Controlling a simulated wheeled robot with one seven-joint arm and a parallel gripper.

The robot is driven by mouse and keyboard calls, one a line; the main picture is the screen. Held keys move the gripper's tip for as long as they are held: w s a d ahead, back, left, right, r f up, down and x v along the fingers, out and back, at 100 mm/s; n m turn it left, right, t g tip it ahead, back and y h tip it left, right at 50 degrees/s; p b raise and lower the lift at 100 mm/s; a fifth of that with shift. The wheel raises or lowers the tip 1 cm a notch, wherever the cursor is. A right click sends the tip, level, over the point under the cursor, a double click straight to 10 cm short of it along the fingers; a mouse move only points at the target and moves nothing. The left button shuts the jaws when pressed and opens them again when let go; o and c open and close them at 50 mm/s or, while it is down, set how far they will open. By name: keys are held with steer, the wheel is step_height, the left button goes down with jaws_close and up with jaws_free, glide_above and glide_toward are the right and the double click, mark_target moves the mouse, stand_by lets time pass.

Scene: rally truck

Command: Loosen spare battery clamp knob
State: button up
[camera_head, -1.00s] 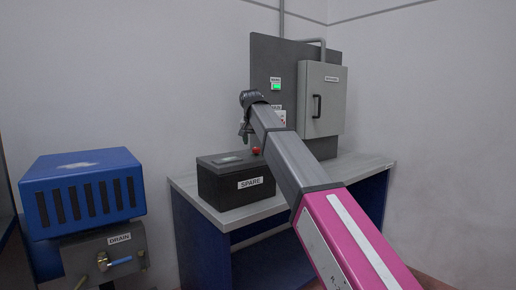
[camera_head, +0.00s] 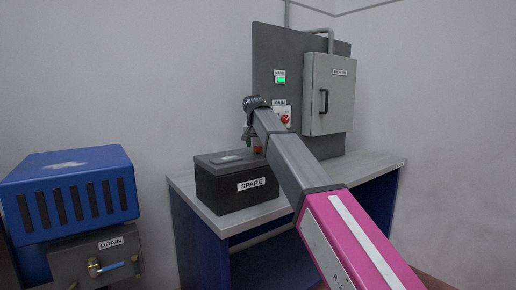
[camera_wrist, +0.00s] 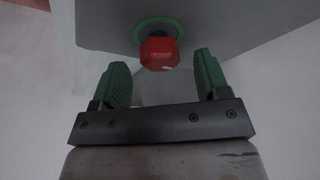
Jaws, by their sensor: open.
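The black spare battery (camera_head: 225,190), labelled SPARE, sits on the bench. A red knob (camera_head: 258,150) shows at its back right, partly hidden by my arm. In the wrist view a red faceted knob (camera_wrist: 159,52) with a green ring (camera_wrist: 148,26) behind it stands out from a grey surface. My gripper (camera_head: 247,134) hangs beside the knob, above the battery's rear. In the wrist view my gripper (camera_wrist: 160,66) is open, its two green fingers apart with the knob centred just beyond the gap. No contact is visible.
Behind the battery stands a grey panel (camera_head: 262,60) with a green light, a red MAIN knob (camera_head: 285,118) and a grey cabinet (camera_head: 329,95). The bench top (camera_head: 355,170) is clear at right. A blue box (camera_head: 70,190) and a DRAIN valve (camera_head: 108,267) are at left.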

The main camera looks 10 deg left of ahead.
steer(key=shift+x, duration=1.1)
steer(key=c, duration=0.9)
steer(key=shift+c, duration=0.2)
